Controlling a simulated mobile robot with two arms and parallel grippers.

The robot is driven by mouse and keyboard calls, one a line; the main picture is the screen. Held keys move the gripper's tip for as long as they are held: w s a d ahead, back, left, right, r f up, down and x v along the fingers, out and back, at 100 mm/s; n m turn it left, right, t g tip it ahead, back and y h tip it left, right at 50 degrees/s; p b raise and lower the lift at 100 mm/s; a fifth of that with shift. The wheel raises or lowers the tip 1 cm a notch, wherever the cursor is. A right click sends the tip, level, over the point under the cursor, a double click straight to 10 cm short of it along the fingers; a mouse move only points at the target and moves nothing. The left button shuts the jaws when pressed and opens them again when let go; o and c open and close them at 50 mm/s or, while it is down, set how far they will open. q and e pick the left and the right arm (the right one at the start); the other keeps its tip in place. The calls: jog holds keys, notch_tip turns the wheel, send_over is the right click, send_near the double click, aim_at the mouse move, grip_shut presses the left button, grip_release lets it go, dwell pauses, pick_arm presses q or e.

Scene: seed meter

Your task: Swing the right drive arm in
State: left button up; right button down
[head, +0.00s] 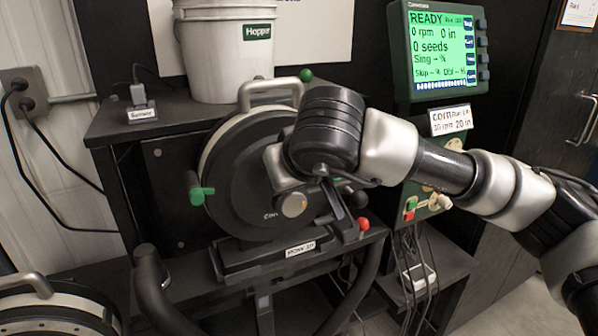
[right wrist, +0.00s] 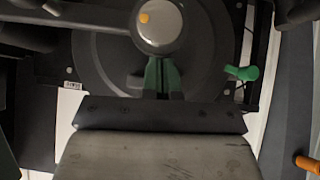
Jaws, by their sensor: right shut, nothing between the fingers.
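A round dark seed meter (head: 235,180) with a silver top handle (head: 272,88) stands on the bench. A silver hub (head: 293,206) sits on its face, and a dark arm seems to run from it to the right, mostly hidden by my right arm. In the right wrist view the hub (right wrist: 160,25) is close above my fingers, with a grey arm (right wrist: 85,12) reaching left. My right gripper (right wrist: 162,78) is shut and empty in front of the meter face; I cannot tell whether it touches. In the head view it (head: 342,215) is partly hidden. My left gripper is out of view.
A green lever (head: 200,192) sticks out at the meter's left and a red knob (head: 363,223) at its lower right. A white hopper bucket (head: 225,50) stands behind. The monitor (head: 440,50) reads READY. Cables hang below the control box (head: 428,203).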

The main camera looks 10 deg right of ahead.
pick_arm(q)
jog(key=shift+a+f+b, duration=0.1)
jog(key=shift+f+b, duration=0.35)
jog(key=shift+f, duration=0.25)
pick_arm(e)
jog(key=shift+s+a+f, duration=0.1)
jog(key=shift+s+f, duration=0.15)
jog(key=shift+f, duration=0.8)
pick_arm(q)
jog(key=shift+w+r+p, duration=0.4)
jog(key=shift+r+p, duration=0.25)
pick_arm(e)
jog(key=s+r, duration=0.7)
jog(key=r, duration=0.5)
jog(key=shift+d, duration=0.45)
jog(key=shift+s, duration=0.1)
